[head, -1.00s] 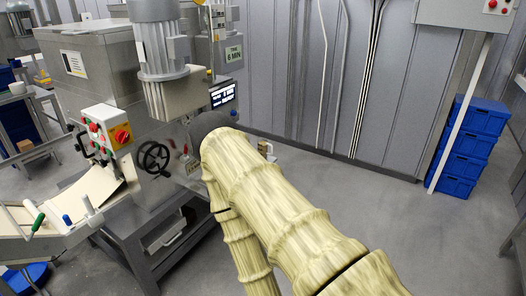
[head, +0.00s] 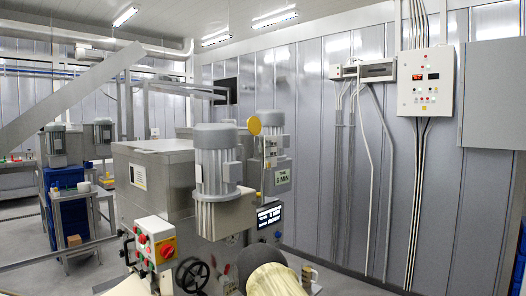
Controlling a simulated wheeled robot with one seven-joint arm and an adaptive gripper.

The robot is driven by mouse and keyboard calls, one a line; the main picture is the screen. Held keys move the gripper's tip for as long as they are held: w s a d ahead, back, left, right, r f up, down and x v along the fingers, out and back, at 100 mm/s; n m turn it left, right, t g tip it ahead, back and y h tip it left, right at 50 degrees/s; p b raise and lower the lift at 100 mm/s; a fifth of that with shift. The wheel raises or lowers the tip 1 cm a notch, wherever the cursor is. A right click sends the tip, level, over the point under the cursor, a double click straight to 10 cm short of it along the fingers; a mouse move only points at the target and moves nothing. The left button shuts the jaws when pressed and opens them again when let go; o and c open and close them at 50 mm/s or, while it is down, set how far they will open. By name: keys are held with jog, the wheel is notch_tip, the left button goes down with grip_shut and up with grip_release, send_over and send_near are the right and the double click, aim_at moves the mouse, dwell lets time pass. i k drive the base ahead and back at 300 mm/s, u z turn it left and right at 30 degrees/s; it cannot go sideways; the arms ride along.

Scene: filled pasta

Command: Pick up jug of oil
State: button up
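I cannot make out a jug of oil for certain in the head view. A small pale object with a handle-like outline (head: 309,276) shows low, just right of my arm; it is too small and partly hidden to tell what it is. My arm, in a cream sleeve with a dark joint, rises at the bottom middle. My gripper is out of the frame, so I cannot see whether it holds anything.
A grey machine (head: 155,185) with a motor (head: 217,160), a control box (head: 155,243), a handwheel (head: 192,274) and a display (head: 269,216) stands close ahead. A panelled wall (head: 330,180) with an electrical cabinet (head: 426,82) closes the right. A blue-sided cart (head: 67,205) stands far left.

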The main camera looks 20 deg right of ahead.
aim_at(310, 276)
jog(key=z, duration=0.45)
jog(key=i, duration=1.6)
jog(key=z, duration=0.15)
